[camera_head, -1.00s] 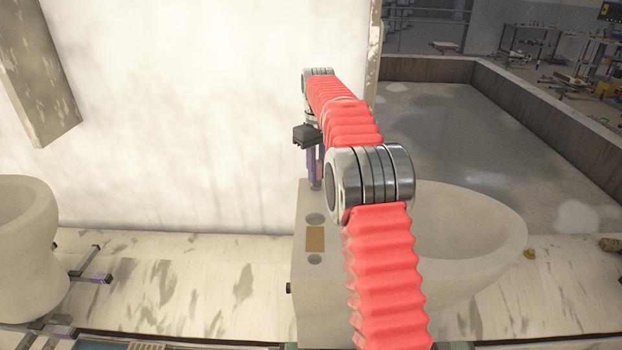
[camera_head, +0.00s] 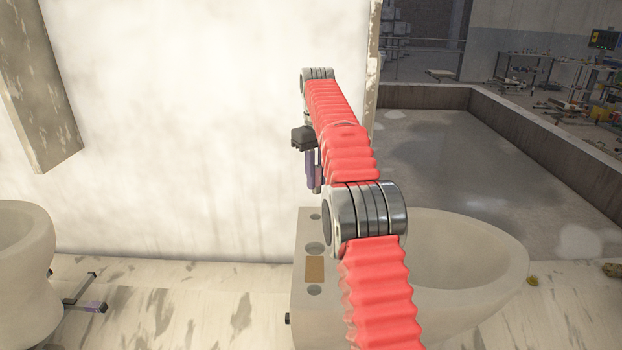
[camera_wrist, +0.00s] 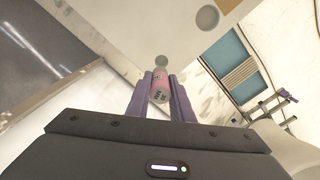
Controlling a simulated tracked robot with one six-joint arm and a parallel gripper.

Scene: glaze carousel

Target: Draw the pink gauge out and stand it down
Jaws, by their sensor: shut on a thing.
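The pink gauge (camera_wrist: 160,88), a small pink cylinder with dark markings, sits between the two purple fingers of my gripper (camera_wrist: 160,98) in the wrist view. My gripper is shut on it. In the head view my gripper (camera_head: 314,182) points down above the far end of the pale ceramic fixture (camera_head: 297,262), with a visible gap below its tips. The fixture's flat top has a small far hole (camera_head: 315,216), a larger hole (camera_head: 315,248) and a small near hole (camera_head: 315,290). My fingers mostly hide the gauge in the head view.
A tan patch (camera_head: 315,269) lies between the nearer holes. The fixture's wide bowl (camera_head: 465,255) is at right. Another pale bowl (camera_head: 25,265) stands at far left beside a dark metal stand (camera_head: 85,300). A white wall rises behind.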

